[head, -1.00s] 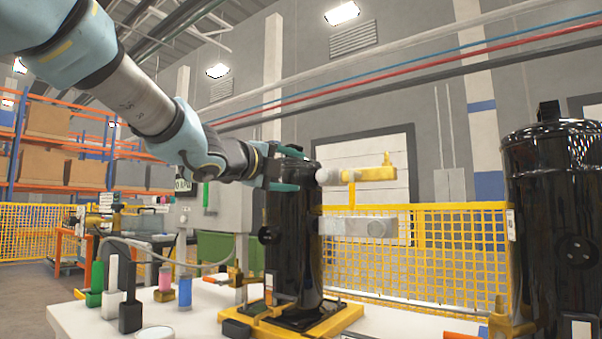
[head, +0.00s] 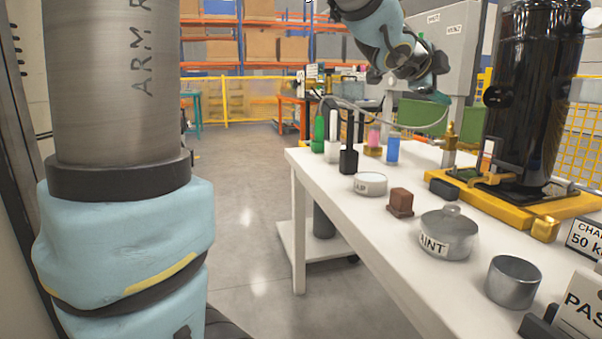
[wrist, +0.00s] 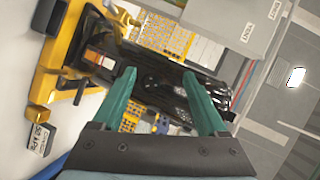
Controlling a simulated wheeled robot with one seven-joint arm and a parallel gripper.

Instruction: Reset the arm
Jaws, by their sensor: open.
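My gripper (head: 434,88) hangs in the air at the upper right of the head view, left of the black compressor (head: 530,95) and apart from it. In the wrist view, the two teal fingers of my gripper (wrist: 163,92) are spread wide with nothing held between them. The compressor (wrist: 160,85) shows beyond the fingers, tilted in that view. It stands upright on a yellow pallet frame (head: 478,190) on the white table.
The white table (head: 310,160) holds green, white, black, pink and blue bottles or holders, a round white lid (head: 370,184), a brown block (head: 400,202), a paint tin (head: 447,235) and a metal cup (head: 513,280). Grey floor (head: 240,220) left of the table is clear.

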